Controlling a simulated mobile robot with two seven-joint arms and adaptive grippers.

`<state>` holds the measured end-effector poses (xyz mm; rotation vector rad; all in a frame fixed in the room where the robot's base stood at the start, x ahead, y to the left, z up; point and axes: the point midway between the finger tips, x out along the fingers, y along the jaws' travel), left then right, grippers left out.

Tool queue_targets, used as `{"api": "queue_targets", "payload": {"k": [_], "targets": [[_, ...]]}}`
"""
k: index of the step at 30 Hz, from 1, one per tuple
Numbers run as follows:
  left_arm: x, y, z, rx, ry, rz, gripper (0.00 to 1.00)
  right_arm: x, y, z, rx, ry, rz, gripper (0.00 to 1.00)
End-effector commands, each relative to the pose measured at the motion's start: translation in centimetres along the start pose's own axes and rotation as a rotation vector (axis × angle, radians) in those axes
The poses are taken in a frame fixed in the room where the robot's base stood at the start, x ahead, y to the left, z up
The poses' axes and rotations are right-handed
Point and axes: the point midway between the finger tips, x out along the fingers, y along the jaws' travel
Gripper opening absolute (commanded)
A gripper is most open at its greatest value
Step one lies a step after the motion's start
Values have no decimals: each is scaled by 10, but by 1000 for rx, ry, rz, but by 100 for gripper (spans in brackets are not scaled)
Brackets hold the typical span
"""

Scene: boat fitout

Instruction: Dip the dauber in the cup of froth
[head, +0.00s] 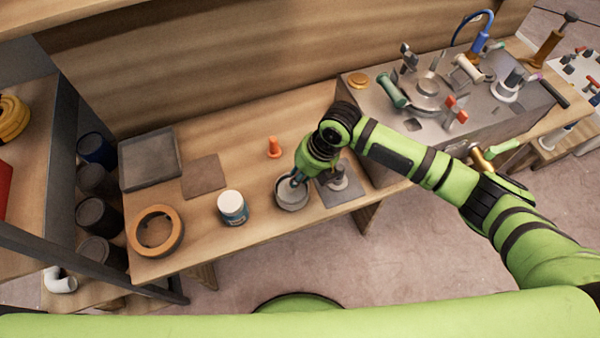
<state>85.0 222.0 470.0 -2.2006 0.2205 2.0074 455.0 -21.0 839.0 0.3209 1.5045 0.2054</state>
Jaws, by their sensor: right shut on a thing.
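The cup of froth looks to be the round grey cup (290,206) at the front of the wooden bench, right of the white-topped jar. My right gripper (297,181) points down at the cup, over its rim and opening. It is shut on a slim thing, most likely the dauber, which is mostly hidden by the fingers and the cup. I cannot tell whether its tip touches the froth. My left gripper is not in view.
A white and blue jar (232,208), an orange peg (273,147), an orange ring (156,231), a brown mat (204,176) and a grey tray (149,159) lie to the left. A dark plate with a grey fitting (338,180) is close on the right, before a metal box (381,140).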

Motion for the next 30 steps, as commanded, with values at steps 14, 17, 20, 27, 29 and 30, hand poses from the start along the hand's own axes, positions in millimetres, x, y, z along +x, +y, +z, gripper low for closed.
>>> {"api": "queue_targets", "payload": {"k": [14, 17, 20, 27, 29, 30], "targets": [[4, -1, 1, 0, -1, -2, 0, 6, -2, 0, -1, 0, 1, 0], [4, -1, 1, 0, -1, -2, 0, 6, -2, 0, -1, 0, 1, 0], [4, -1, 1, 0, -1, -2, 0, 6, -2, 0, 0, 0, 1, 0], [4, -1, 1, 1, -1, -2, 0, 6, -2, 0, 0, 0, 0, 0], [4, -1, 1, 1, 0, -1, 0, 6, -2, 0, 0, 0, 0, 0], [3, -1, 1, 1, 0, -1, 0, 7, -2, 0, 0, 0, 0, 0]]}}
